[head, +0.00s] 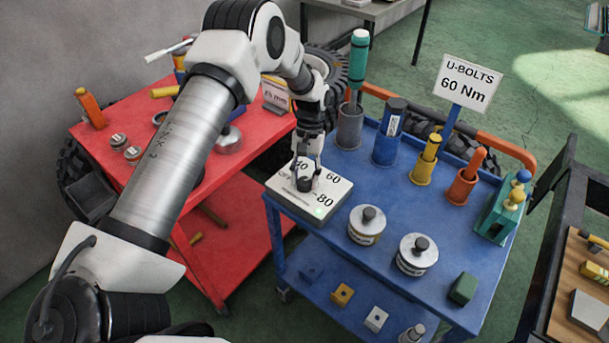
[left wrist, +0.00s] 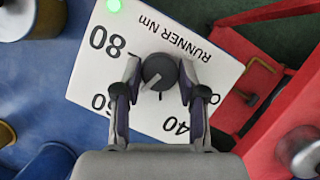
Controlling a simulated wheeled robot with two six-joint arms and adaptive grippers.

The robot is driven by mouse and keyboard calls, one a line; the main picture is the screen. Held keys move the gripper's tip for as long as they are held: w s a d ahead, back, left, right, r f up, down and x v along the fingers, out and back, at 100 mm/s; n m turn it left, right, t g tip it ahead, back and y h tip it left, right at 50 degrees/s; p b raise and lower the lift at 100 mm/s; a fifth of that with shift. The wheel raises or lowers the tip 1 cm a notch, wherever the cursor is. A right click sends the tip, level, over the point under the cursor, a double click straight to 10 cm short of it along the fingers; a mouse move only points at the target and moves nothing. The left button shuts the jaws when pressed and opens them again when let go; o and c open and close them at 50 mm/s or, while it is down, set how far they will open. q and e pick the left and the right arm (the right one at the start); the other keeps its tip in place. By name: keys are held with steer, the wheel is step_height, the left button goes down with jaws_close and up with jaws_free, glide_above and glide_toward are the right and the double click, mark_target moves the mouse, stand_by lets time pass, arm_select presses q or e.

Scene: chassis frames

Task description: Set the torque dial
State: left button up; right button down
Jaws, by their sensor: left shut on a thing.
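The knob's pale pointer line points down-left there, between 60 and 40 and nearer 60. My left gripper (head: 305,180) reaches down from above and is shut on the knob, one finger on each side. A sign (head: 467,83) reads "U-BOLTS 60 Nm". My right gripper is not in view.
The blue cart (head: 337,247) holds several upright tools in cups, two round tins (head: 367,224) (head: 417,254) and a green block (head: 463,289). A red cart (head: 178,160) stands close on the left. A dark bench (head: 565,310) is at the right.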

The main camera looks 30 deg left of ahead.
arm_select(q)
steer(key=shift+f+m+g+y, duration=0.1)
steer(key=shift+m+g+y, duration=0.25)
steer(key=shift+m, duration=0.75)
steer(key=o, duration=1.1)
steer(key=shift+o, duration=0.2)
steer(key=d+v, duration=0.1)
steer(key=v, duration=1.1)
steer(key=shift+a, duration=0.45)
steer(key=shift+s, duration=0.15)
